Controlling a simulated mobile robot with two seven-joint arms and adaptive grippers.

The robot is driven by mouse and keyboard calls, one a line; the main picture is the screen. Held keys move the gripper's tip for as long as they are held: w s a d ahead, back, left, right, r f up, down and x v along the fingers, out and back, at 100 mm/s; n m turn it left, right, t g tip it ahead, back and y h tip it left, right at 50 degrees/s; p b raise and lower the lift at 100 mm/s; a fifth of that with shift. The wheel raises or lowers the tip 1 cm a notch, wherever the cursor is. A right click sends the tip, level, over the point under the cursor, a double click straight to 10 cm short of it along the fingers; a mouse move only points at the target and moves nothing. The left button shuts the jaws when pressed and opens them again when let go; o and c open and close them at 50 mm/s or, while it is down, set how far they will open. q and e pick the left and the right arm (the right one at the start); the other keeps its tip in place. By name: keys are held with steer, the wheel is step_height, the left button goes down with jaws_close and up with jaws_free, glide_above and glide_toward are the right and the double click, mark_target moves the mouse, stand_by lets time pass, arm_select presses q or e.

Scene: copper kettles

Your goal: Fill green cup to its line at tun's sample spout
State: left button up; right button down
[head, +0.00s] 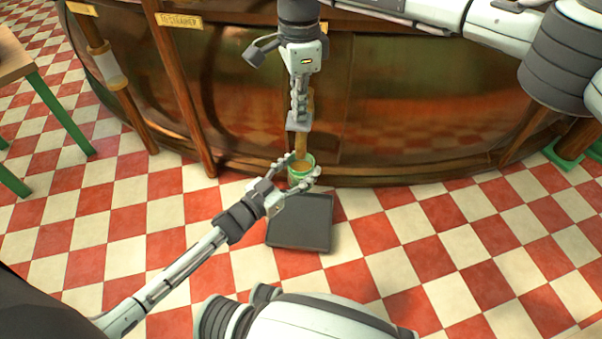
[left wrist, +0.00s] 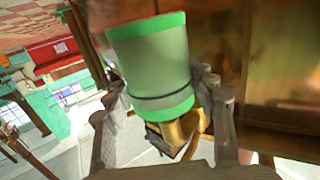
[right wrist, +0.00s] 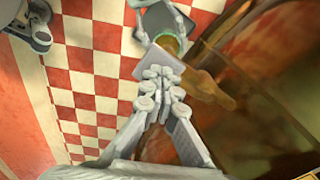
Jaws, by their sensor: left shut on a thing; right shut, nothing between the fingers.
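The green-banded cup (head: 301,172) is between the fingers of my left gripper (head: 303,166), which is shut on it. In the left wrist view the cup (left wrist: 160,62) appears upside down, with a dark line near its rim. The brown-gold sample spout (head: 302,141) comes down at the cup's mouth on the tun (head: 400,110). Brown shows inside the rim, but I cannot tell the liquid level. My right gripper (head: 299,106) is shut and empty above the cup, its fingertips (right wrist: 157,85) against or just behind a grey square plate (right wrist: 150,64) beside the spout.
A dark flat tray (head: 300,235) lies on the red and white checkered floor below the cup. Wooden posts (head: 180,95) and the tun's curved wooden base stand behind. A green-legged table (head: 55,110) is at the far left.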

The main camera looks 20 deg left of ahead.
steer(key=shift+f, duration=0.5)
step_height(320, 180, up, 10)
stand_by(1.0)
arm_select(q)
steer(key=shift+s, duration=0.1)
